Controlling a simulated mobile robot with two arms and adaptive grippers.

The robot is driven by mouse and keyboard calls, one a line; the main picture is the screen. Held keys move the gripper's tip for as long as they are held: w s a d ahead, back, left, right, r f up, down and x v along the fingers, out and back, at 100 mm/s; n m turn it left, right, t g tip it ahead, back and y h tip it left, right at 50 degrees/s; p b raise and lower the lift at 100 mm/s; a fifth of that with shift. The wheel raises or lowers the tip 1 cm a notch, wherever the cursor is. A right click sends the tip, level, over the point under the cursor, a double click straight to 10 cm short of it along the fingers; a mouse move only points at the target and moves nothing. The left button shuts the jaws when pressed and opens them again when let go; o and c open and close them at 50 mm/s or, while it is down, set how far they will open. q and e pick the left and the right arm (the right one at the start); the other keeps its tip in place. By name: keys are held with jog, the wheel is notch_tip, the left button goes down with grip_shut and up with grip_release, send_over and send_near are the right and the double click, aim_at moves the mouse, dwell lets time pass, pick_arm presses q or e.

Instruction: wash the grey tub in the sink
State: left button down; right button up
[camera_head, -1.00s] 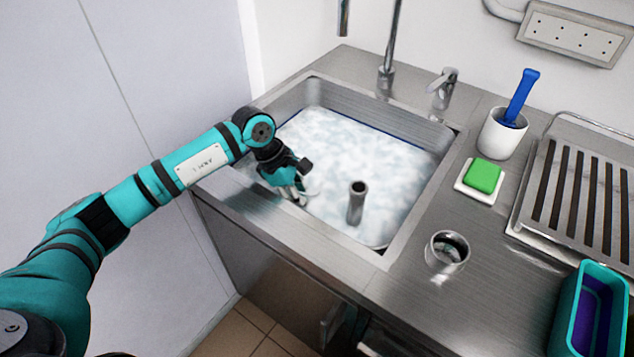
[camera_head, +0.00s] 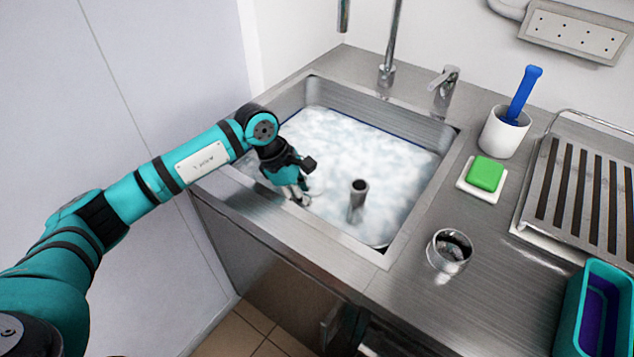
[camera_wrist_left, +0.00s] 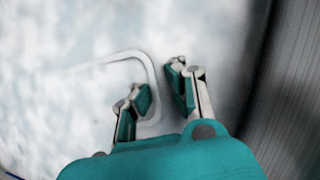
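The sink (camera_head: 405,225) is full of white, foamy water. My left gripper (camera_head: 302,197) reaches down into it near the left front wall. In the left wrist view a thin pale rim with a rounded corner (camera_wrist_left: 139,55) shows in the foam; it looks like the grey tub's, with the rest of the tub hidden. My left gripper's fingers (camera_wrist_left: 164,88) stand apart on either side of that rim, with a gap visible between them. In the head view only a small pale bit (camera_head: 316,187) shows beside the fingers. My right gripper is not in view.
A standpipe (camera_head: 358,201) rises from the foam right of the gripper. A tap (camera_head: 387,75) stands behind.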

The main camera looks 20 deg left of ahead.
pick_arm(q)
jog(key=shift+a, duration=0.8)
jog(key=shift+d+b, duration=0.35)
jog(key=shift+d, duration=1.7)
